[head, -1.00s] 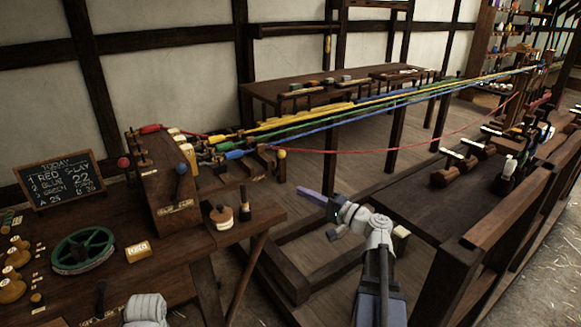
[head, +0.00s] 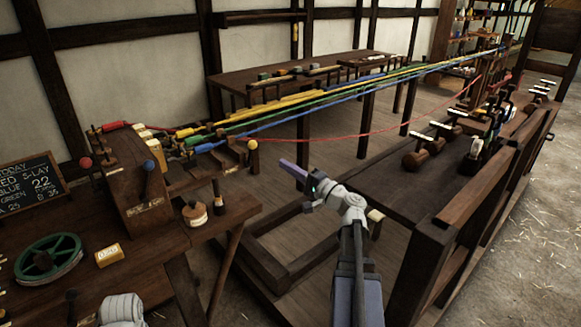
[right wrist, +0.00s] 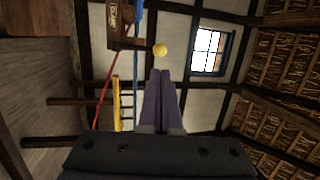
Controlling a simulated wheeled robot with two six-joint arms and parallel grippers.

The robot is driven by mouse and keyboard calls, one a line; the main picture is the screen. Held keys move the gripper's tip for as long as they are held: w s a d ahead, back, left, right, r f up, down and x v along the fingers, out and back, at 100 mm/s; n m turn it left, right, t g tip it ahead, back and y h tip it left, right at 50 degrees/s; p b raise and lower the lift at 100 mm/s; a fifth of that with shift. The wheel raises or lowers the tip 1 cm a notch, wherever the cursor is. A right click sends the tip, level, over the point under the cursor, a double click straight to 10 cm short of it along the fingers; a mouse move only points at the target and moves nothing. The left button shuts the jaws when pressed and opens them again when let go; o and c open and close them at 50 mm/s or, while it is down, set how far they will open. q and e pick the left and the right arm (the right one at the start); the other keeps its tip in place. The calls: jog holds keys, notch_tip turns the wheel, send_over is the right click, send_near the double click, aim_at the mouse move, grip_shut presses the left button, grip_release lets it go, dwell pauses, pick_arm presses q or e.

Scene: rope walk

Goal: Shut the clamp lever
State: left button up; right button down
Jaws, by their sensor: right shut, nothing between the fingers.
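The clamp lever appears to be the one with the yellow ball knob (head: 252,144), at the right end of the wooden rope fixture (head: 200,176). The knob also shows in the right wrist view (right wrist: 160,50), just beyond my fingertips, beside a dark wooden block with a pale label (right wrist: 115,14). The lever's arm is too small to read clearly. My right gripper (head: 283,164) is shut and empty, to the right of the knob and slightly lower in the head view, apart from it. Its purple fingers lie together in the wrist view (right wrist: 161,74).
Yellow, green and blue strands run from the fixture to the far right; a red rope (head: 350,138) sags below them. A dark bench (head: 385,190) stands right of my right arm. A red-knobbed lever (head: 85,162) and blue-knobbed lever (head: 149,166) stand left of the yellow knob.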

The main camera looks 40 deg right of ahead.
jog(key=p+x, duration=0.1)
jog(key=x, duration=0.8)
jog(key=shift+w, duration=0.35)
jog(key=shift+r+p, duration=0.1)
jog(key=shift+p, duration=0.2)
notch_tip(320, 180, up, 3)
jog(key=m+g+h+p, duration=0.15)
jog(key=g+p, duration=0.55)
jog(key=p, duration=1.1)
send_over(251, 154)
jog(key=w, duration=0.3)
jog(key=shift+s+d+r+h, duration=0.15)
jog(key=shift+d+h, duration=0.1)
jog(key=shift+d, duration=0.15)
jog(key=shift+r, duration=0.1)
